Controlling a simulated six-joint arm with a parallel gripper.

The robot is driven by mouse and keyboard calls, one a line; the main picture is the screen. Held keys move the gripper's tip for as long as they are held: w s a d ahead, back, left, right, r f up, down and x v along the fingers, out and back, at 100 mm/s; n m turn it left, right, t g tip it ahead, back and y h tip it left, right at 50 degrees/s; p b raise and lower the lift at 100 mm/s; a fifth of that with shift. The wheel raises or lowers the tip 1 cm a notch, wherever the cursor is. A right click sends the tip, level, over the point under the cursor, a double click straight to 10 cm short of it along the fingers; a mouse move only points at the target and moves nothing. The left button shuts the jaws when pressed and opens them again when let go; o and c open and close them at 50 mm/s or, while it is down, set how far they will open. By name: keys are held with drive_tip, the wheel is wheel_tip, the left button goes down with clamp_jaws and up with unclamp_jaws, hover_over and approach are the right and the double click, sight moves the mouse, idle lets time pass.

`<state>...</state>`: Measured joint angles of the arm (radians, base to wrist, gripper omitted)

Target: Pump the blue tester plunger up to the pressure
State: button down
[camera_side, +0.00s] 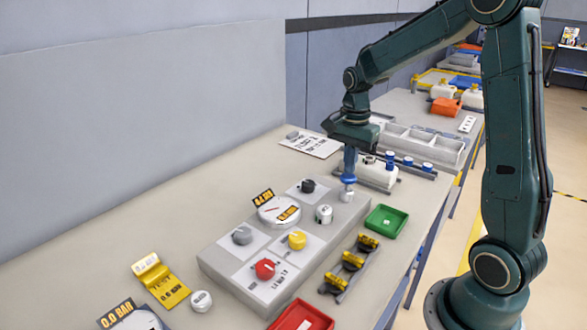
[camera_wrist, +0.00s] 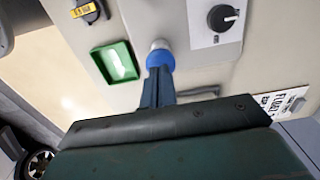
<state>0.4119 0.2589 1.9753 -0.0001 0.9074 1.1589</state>
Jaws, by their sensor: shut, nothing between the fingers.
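The blue tester plunger (camera_side: 348,179) stands upright on a small white body at the far right end of the grey panel. It also shows in the wrist view (camera_wrist: 160,58), straight ahead of the fingers. My gripper (camera_side: 350,166) points down with its fingers together, right above the plunger top, and seems to touch it. In the wrist view my gripper's fingers (camera_wrist: 158,88) end at the blue plunger. Whether the plunger is pressed down cannot be told. A display at the lower left (camera_side: 117,313) reads 0.0 BAR. A yellow test sign (camera_side: 160,283) appears to read 0.6 BAR.
The grey panel (camera_side: 225,262) carries a red knob (camera_side: 265,269), a yellow knob (camera_side: 297,239), a grey knob (camera_side: 242,235), a black knob (camera_side: 308,186) and a round gauge (camera_side: 279,211). A green tray (camera_side: 386,221) lies right of the plunger. A white tank (camera_side: 378,177) stands behind it.

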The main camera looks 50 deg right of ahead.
sight(349, 176)
wheel_tip(349, 176, up, 11)
drive_tip(key=shift+f, duration=0.2)
idle(1.3)
wheel_tip(349, 176, up, 3)
drive_tip(key=shift+f, duration=0.2)
drive_tip(key=shift+f, duration=0.15)
wheel_tip(349, 176, down, 14)
drive_tip(key=shift+r, duration=0.1)
idle(0.9)
